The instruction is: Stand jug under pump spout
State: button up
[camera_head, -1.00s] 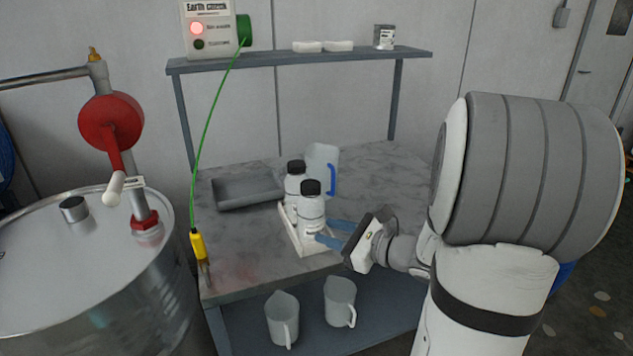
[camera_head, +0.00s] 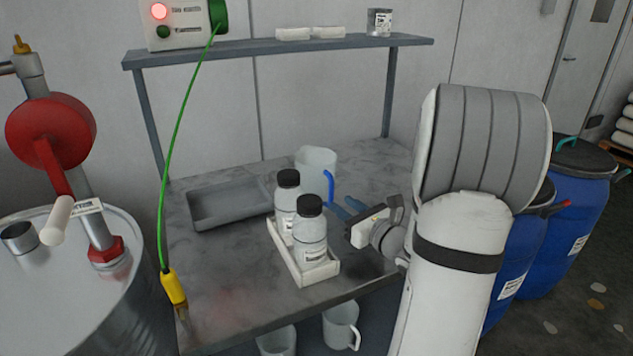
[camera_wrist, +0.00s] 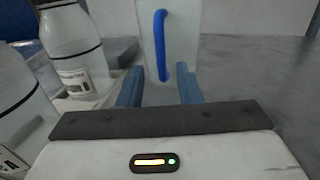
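A translucent jug with a blue handle (camera_head: 316,160) stands upright on the bench, behind two white bottles. In the wrist view the jug (camera_wrist: 182,45) is straight ahead, its blue handle facing me. My gripper (camera_head: 346,207) is open and empty, low over the bench to the right of the bottles. In the wrist view its blue fingers (camera_wrist: 158,82) are spread, with the jug's handle between and beyond them; I see no contact. A red hand pump (camera_head: 50,133) stands on the steel drum (camera_head: 125,270) at the left. Its pipe runs off the left edge, so the spout is hidden.
Two black-capped bottles (camera_head: 310,232) stand in a white tray (camera_head: 293,268), close left of my gripper. A grey tray (camera_head: 235,217) lies behind. A green cable with a yellow clamp (camera_head: 173,287) hangs at the bench's left edge. Grey jugs (camera_head: 341,325) stand on the lower shelf.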

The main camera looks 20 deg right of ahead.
aim_at(330, 198)
jog(key=x, duration=0.6)
jog(key=shift+f, duration=0.4)
jog(key=shift+d, duration=0.1)
jog(key=shift+c, duration=0.2)
grip_shut()
